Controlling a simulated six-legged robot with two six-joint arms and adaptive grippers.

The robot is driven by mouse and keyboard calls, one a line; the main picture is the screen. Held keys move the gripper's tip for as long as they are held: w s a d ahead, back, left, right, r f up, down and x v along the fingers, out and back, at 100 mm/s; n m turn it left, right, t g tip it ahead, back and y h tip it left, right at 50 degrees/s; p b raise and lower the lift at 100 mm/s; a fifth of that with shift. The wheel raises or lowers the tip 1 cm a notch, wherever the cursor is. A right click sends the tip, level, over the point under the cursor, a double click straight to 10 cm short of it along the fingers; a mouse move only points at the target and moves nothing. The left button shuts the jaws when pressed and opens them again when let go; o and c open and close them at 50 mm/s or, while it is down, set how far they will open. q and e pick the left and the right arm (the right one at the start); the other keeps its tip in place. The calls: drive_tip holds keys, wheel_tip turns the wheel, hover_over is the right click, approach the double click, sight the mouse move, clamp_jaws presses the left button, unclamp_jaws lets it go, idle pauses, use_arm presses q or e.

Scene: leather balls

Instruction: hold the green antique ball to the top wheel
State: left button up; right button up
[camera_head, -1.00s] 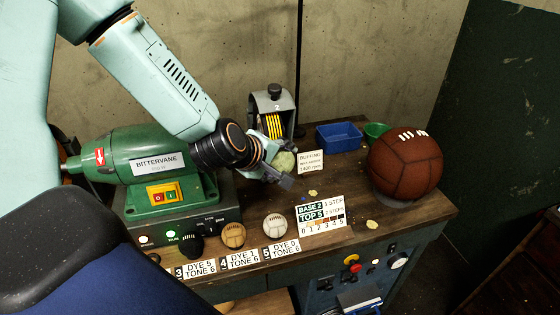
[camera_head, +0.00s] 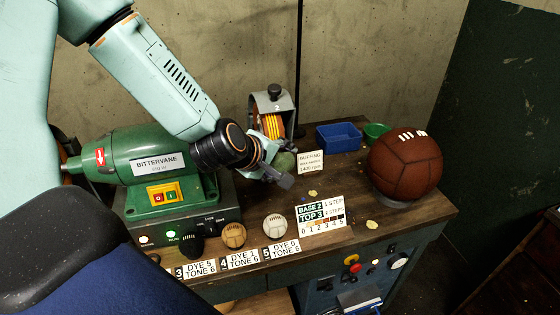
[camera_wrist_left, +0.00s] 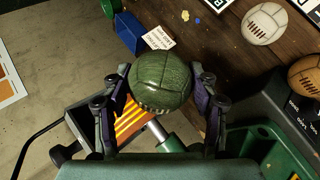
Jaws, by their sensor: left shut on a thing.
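The green ball (camera_head: 284,161) is held between the fingers of my left gripper (camera_head: 272,168), just in front of the striped wheel. In the left wrist view the dark green ball (camera_wrist_left: 160,80) sits between both fingers of the gripper (camera_wrist_left: 162,92). The yellow-and-dark striped wheel (camera_head: 271,127) is inside a grey housing (camera_head: 284,102); in the wrist view the wheel (camera_wrist_left: 130,122) shows right behind the ball's lower edge. The ball hides part of the wheel, and I cannot tell whether they touch. My right gripper is not in view.
The green Bittervane machine (camera_head: 140,158) stands left of the wheel. A tan ball (camera_head: 233,235), a white ball (camera_head: 275,224) and label cards (camera_head: 240,259) line the bench front. A blue bin (camera_head: 339,137) and a large brown ball (camera_head: 405,166) are on the right.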

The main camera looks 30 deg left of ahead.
use_arm(q)
drive_tip(key=s+d+b, duration=0.3)
drive_tip(key=d, duration=0.1)
drive_tip(key=shift+s+d+f+b, duration=0.1)
drive_tip(key=shift+s+d+b, duration=0.15)
drive_tip(key=shift+s+b, duration=0.15)
